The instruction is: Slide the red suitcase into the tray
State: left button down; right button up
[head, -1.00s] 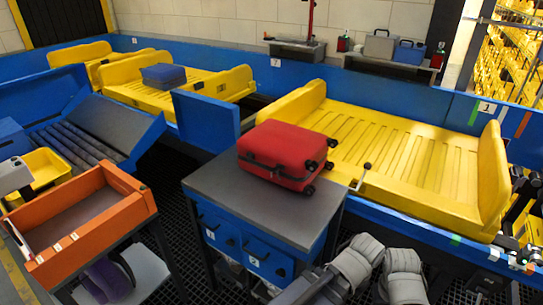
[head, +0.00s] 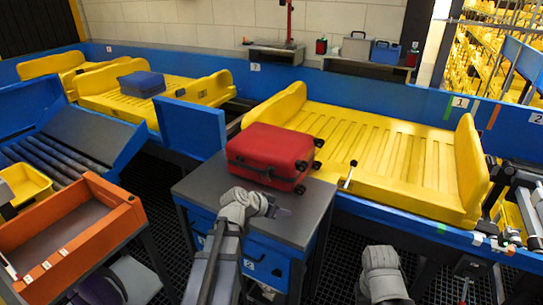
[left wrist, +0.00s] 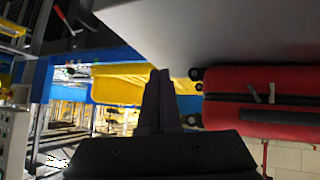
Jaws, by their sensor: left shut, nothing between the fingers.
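The red suitcase (head: 268,152) lies flat on the grey-topped blue stand (head: 300,222), wheels toward the right. The large yellow tray (head: 400,195) is beyond and to the right of it, with raised ends. My left gripper (head: 284,211) is over the stand top, at the near side of the suitcase and apart from it. Its fingers (left wrist: 160,95) are shut and empty in the left wrist view, where the suitcase (left wrist: 270,85) shows at the right. Only a grey-sleeved part of my right arm shows; its gripper is not visible.
A small black-handled lever (head: 350,174) rises at the tray's near edge. A blue panel (head: 192,126) stands left of the stand. Another yellow tray (head: 200,92) farther back holds a blue suitcase (head: 141,84). An orange tray (head: 70,240) is at the lower left.

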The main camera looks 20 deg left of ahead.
aim_at(266, 148)
pick_arm(q)
jog(key=a+r+n+t+y, duration=0.1)
jog(key=a+r+t+y, duration=0.15)
jog(key=a, duration=0.65)
jog(key=a+r+n+t+y, duration=0.1)
jog(key=a+r+t, duration=0.25)
jog(key=a, duration=0.65)
jog(key=r+b+x, duration=0.2)
jog(key=x, duration=1.2)
jog(key=w+r+b+x, duration=0.1)
jog(key=b+x, duration=0.2)
jog(key=x, duration=1.2)
jog(key=shift+w+d+r+g, duration=0.3)
jog(key=shift+d+g, duration=0.1)
jog(key=shift+s+a+r+p, duration=0.15)
jog(key=shift+s+r+p, duration=1.15)
jog(key=shift+s, duration=0.25)
jog(key=shift+s+a+r+p, duration=0.15)
jog(key=shift+s+r+p, duration=1.1)
jog(key=shift+s, duration=0.25)
jog(key=shift+d+f, duration=0.1)
